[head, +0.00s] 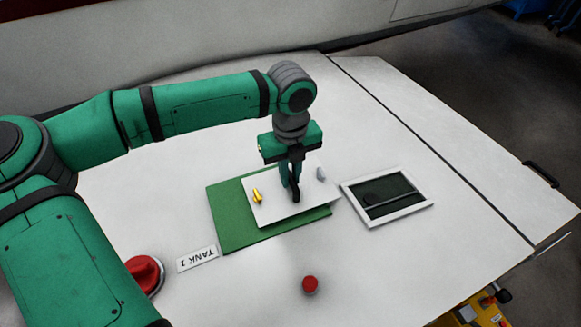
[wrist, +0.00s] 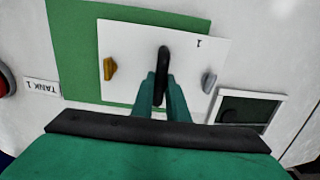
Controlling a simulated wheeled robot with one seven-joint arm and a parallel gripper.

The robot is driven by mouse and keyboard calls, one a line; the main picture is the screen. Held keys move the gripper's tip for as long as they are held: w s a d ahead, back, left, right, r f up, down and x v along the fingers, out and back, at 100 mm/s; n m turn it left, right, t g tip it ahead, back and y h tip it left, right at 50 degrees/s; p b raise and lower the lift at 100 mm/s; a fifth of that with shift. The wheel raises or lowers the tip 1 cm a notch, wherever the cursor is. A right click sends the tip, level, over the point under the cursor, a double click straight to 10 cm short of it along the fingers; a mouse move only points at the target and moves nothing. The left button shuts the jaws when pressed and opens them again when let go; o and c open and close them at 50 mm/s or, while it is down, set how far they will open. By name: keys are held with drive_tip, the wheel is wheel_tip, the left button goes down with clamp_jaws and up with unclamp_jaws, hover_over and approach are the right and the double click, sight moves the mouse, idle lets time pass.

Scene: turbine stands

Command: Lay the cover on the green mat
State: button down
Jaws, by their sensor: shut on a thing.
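The cover is a white plate (head: 268,211) with a black handle in its middle, a yellow knob (head: 257,195) on its left and a grey knob (head: 321,173) on its right. My gripper (head: 292,193) is shut on the black handle, which also shows between the fingers in the wrist view (wrist: 162,75). The green mat (head: 226,217) lies on the white table. The cover is over the mat's right part, and its right edge reaches past the mat. I cannot tell whether the cover touches the mat or hangs just above it.
A white-framed opening (head: 388,197) with a dark inside lies just right of the cover. A "TANK 1" label (head: 197,258) and a large red knob (head: 145,273) are at the left front. A small red button (head: 310,285) stands in front. The far right tabletop is clear.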

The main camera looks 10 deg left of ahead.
sight(290, 176)
drive_tip(key=shift+f, duration=0.35)
drive_tip(key=shift+f, duration=0.3)
idle(0.4)
drive_tip(key=c, duration=1.5)
unclamp_jaws()
drive_tip(key=shift+r, duration=3.5)
drive_tip(key=shift+w, duration=0.1)
